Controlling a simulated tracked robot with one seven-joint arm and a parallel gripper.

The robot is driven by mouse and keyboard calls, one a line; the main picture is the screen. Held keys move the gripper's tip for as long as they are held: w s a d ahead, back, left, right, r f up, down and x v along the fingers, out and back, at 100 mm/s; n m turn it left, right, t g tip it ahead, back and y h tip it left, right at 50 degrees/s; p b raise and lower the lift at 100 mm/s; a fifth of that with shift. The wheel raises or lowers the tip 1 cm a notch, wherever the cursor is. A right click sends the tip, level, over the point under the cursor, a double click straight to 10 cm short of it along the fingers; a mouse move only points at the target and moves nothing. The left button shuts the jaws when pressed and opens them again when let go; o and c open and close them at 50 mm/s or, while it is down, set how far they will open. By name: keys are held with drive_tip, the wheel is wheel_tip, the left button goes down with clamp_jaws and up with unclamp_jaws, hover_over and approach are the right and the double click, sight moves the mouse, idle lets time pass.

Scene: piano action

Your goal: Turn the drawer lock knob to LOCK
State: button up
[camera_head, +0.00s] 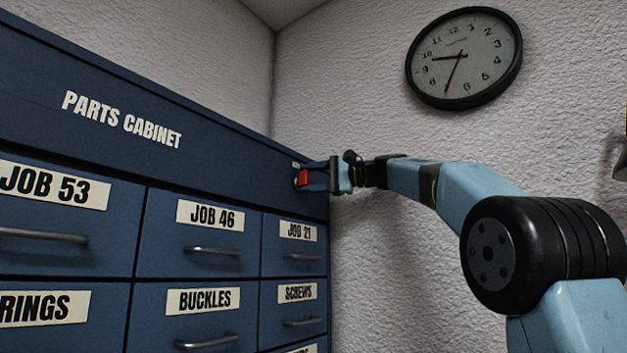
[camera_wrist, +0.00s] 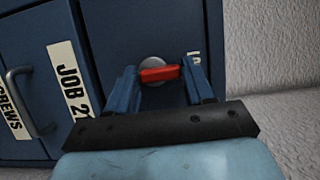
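The lock knob (camera_wrist: 160,74) is a red bar on a round silver plate, on the cabinet's upper band near its right edge. It also shows in the head view (camera_head: 302,177), where the bar looks roughly upright. My gripper (camera_wrist: 160,70) reaches it from the front, one finger above and one below as the cabinet stands. The fingers are spread, with the bar between their tips; I cannot tell whether they touch its ends. A small white label (camera_wrist: 194,58) beside the knob is partly hidden by a finger and unreadable.
The blue parts cabinet (camera_head: 225,150) has several labelled drawers with protruding handles. The JOB 21 drawer (camera_head: 277,256) is below the knob. A textured wall (camera_head: 380,270) stands right of the cabinet, with a clock (camera_head: 464,58) high on it.

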drive_tip(key=o, duration=0.4)
drive_tip(key=shift+s+a+r, duration=0.1)
drive_tip(key=shift+s+a, duration=0.05)
drive_tip(key=shift+a, duration=0.15)
drive_tip(key=shift+d, duration=0.2)
drive_tip(key=v, duration=1.3)
drive_tip(key=shift+d, duration=0.3)
drive_tip(key=s+a+f+m+t+h, duration=0.15)
drive_tip(key=s+f+h, duration=0.25)
drive_tip(key=f, duration=0.7)
drive_tip(key=s+d+f+n+h, duration=0.1)
drive_tip(key=s+d+f+h, duration=0.2)
drive_tip(key=s+f, duration=0.5)
drive_tip(key=s+d+f+n+h, duration=0.2)
drive_tip(key=s+f+h, duration=0.4)
drive_tip(key=f, duration=1.3)
drive_tip(key=s+d+f+n+g+h, duration=0.1)
drive_tip(key=s+d+f+h, duration=0.3)
drive_tip(key=s+f, duration=0.8)
drive_tip(key=shift+s+d+f+n, duration=0.15)
drive_tip(key=shift+d+f, duration=0.15)
drive_tip(key=shift+f, duration=0.3)
drive_tip(key=shift+d+f+n, duration=0.1)
drive_tip(key=shift+d+f, duration=0.15)
drive_tip(key=shift+f, duration=0.35)
